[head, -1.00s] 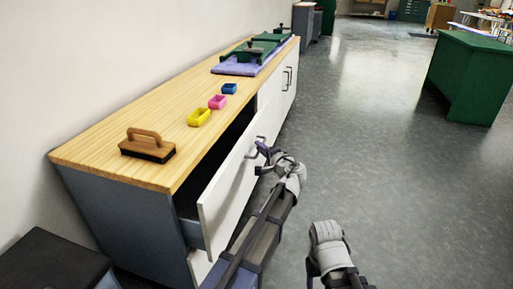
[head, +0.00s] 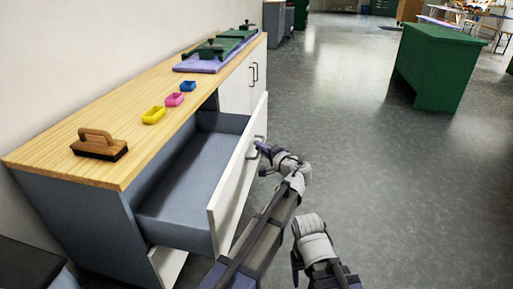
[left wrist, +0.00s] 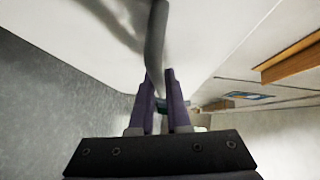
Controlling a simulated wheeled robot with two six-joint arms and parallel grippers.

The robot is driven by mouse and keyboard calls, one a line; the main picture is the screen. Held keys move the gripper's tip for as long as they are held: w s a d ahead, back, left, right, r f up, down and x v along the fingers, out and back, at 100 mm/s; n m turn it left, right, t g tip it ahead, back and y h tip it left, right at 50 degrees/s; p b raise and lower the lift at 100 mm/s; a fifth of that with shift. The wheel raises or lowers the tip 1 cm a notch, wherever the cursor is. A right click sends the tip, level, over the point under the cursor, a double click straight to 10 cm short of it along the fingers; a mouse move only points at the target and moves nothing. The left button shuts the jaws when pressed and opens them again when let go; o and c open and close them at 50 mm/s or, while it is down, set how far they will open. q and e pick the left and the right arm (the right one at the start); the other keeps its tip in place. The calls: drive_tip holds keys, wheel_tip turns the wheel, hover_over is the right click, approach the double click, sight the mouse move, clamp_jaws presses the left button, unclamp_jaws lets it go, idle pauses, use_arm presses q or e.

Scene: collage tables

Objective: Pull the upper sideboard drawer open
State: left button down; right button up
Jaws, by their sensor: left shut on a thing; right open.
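The sideboard (head: 60,165) stands along the wall with a light wooden top. Its upper drawer (head: 190,180) is pulled well out, and its grey interior looks empty. The white drawer front (head: 233,190) carries a grey bar handle (head: 251,147). My left gripper (head: 264,150) is at this handle, shut on it. In the left wrist view the handle (left wrist: 156,45) runs down between the two purple fingers (left wrist: 160,100). My right gripper (head: 297,262) is off to the right of the drawer, low over the floor; its fingertips are hard to make out.
A green cabinet (head: 435,70) stands at right. The floor between is clear.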

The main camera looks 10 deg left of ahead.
use_arm(q)
drive_tip(key=c, duration=0.9)
unclamp_jaws()
